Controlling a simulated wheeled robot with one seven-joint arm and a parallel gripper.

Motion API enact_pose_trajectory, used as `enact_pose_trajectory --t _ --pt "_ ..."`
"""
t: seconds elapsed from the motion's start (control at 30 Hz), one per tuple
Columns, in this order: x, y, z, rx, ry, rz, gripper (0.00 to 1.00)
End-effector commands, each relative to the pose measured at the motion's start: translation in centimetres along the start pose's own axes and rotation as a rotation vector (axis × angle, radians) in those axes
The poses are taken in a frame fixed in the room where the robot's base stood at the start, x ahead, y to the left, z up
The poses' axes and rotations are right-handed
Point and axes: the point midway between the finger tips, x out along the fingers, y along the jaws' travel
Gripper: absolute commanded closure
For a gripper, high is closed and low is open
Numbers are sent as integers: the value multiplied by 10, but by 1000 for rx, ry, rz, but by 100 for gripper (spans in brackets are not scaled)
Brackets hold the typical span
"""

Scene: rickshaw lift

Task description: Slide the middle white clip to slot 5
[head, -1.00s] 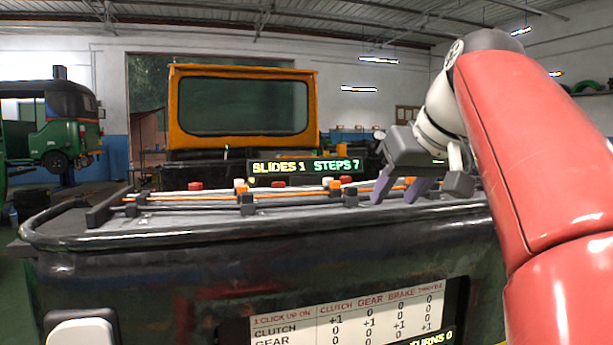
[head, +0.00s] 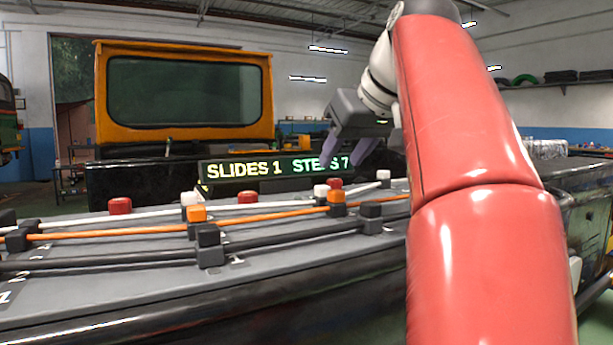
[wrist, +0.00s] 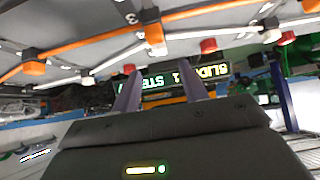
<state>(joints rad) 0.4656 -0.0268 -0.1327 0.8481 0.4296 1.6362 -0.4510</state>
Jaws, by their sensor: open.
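The white rod (head: 148,213) carries several white clips. The middle white clip (head: 321,190) is just left of an orange clip (head: 336,196) in the head view. In the wrist view the middle white clip (wrist: 158,50) is partly hidden by that orange clip. My gripper (head: 343,161) is open and empty, beyond and above this clip, with both fingers pointing down. In the wrist view its fingers (wrist: 158,70) reach toward the clip without visibly touching it. Other white clips sit at left (head: 190,198) and right (head: 383,174). I cannot read slot 5's mark.
Orange (head: 100,233) and black (head: 110,260) rods run in front of the white rod, with clips on them. Red blocks (head: 120,206) stand behind it. A display (head: 225,169) reading SLIDES 1 is close behind my fingers. The rickshaw cab (head: 185,95) stands beyond.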

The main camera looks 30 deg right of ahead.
Motion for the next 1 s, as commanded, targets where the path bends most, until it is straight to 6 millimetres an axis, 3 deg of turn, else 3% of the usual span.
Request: enact_pose_trajectory --t 0.17,0.4,0.6,0.97,1.0 --pt "11 0 1 0 0 -1 56" --pt "51 0 3 1 -3 -2 56" --pt "73 0 1 0 -1 0 56" --pt "78 0 0 0 0 0 56" --pt "78 0 0 0 0 0 62"
